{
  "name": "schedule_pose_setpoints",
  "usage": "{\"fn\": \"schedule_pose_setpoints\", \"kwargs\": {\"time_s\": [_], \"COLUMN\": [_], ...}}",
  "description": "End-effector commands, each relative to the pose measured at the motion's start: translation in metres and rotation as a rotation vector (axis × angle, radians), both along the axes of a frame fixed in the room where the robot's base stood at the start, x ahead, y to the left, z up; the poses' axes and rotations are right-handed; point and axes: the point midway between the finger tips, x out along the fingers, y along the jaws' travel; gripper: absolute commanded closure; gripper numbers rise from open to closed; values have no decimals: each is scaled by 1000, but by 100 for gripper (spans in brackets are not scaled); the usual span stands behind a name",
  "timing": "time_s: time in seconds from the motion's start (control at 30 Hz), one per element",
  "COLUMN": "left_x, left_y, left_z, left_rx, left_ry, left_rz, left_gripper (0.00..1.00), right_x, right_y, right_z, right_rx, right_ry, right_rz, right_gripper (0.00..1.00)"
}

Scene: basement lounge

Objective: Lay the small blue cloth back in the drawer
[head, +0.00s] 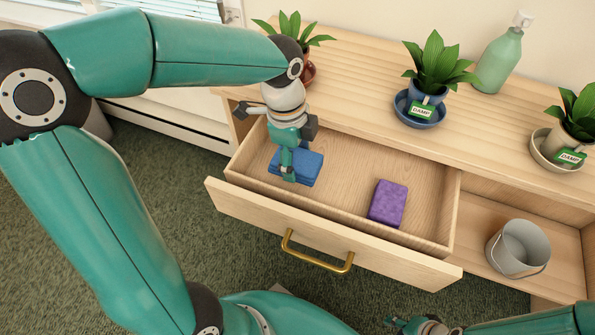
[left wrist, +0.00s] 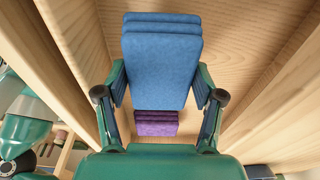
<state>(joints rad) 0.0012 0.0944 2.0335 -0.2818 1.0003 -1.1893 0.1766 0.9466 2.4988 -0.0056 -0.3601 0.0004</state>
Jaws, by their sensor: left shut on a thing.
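The small blue cloth (head: 311,167) is a folded block inside the open drawer (head: 333,263), at its left end. My left gripper (head: 289,172) reaches down over the drawer and is shut on the blue cloth. In the left wrist view the cloth (left wrist: 160,68) sits between the two fingers, its layered edge at the top. Whether its underside touches the drawer floor cannot be told. A folded purple cloth (head: 388,203) lies on the drawer floor to the right, apart from the blue one. My right gripper (head: 402,324) shows partly at the bottom edge, its jaws unclear.
Three potted plants (head: 436,70) and a green bottle (head: 499,62) stand on the cabinet top behind the drawer. A grey bucket (head: 518,249) sits in the open compartment right of the drawer. The drawer floor between the two cloths is clear.

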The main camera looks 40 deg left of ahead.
Motion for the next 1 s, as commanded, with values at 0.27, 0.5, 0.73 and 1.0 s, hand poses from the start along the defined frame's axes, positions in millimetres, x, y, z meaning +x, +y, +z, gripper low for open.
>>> {"fn": "schedule_pose_setpoints", "kwargs": {"time_s": [0.27, 0.5, 0.73, 1.0], "left_x": [-1, -1, -1, 0], "left_y": [0, 0, -1, -1], "left_z": [-37, -42, -42, -42], "left_rx": [0, 1, 0, 0], "left_ry": [4, 2, 3, 1], "left_rz": [0, -1, -1, -2], "left_gripper": [60, 60, 7, 7], "right_x": [0, 0, 0, 0], "right_y": [0, 0, 0, 0], "right_z": [-11, -12, -12, -12], "right_rx": [0, 0, 0, 0], "right_ry": [0, 0, 0, 0], "right_rz": [0, 0, 0, 0], "right_gripper": [63, 63, 63, 63]}}
